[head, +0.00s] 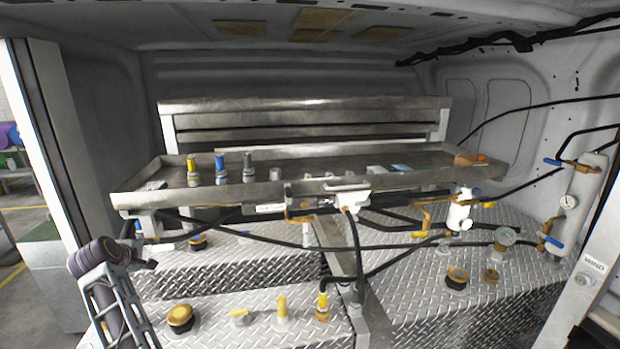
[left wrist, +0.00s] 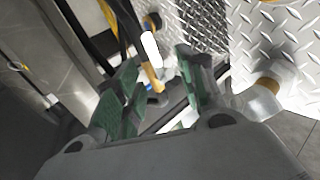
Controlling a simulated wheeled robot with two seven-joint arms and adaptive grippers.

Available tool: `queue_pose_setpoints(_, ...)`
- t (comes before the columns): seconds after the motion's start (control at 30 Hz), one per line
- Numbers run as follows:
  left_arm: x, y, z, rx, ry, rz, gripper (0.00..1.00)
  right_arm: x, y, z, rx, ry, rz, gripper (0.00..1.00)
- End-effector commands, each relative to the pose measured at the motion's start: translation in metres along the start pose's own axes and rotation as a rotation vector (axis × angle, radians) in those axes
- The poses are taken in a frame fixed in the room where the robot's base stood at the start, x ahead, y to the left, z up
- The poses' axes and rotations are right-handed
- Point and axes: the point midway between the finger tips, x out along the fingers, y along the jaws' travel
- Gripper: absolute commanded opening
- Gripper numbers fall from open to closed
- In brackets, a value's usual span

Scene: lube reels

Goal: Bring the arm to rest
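My left arm comes in at the lower left of the head view, in front of the left end of the diamond-plate deck. Its left gripper (head: 148,264) shows small and dark there, to the left of the fittings. In the left wrist view the left gripper (left wrist: 157,62) has its two green-padded fingers apart. Nothing is held between them; a hose and a brass-coloured fitting (left wrist: 153,80) appear beyond the gap. My right gripper is in neither view.
A metal tray (head: 240,199) with several capped bottles spans the back. Several yellow-capped fittings (head: 282,310) stand on the diamond-plate deck (head: 235,272). Black hoses cross the middle. A white door post (head: 45,130) stands at left. Valves and a gauge (head: 568,202) are at right.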

Motion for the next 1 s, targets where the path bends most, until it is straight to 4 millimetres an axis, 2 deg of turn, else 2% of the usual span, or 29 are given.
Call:
queue_pose_setpoints(0.47, -0.015, -0.067, 0.026, 0.405, 0.007, -0.107, 0.40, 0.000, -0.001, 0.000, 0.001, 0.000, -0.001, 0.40)
queue_pose_setpoints(1.0, -0.042, -0.154, 0.079, 0.878, -0.088, -0.225, 0.40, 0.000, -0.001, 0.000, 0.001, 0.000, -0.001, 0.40)
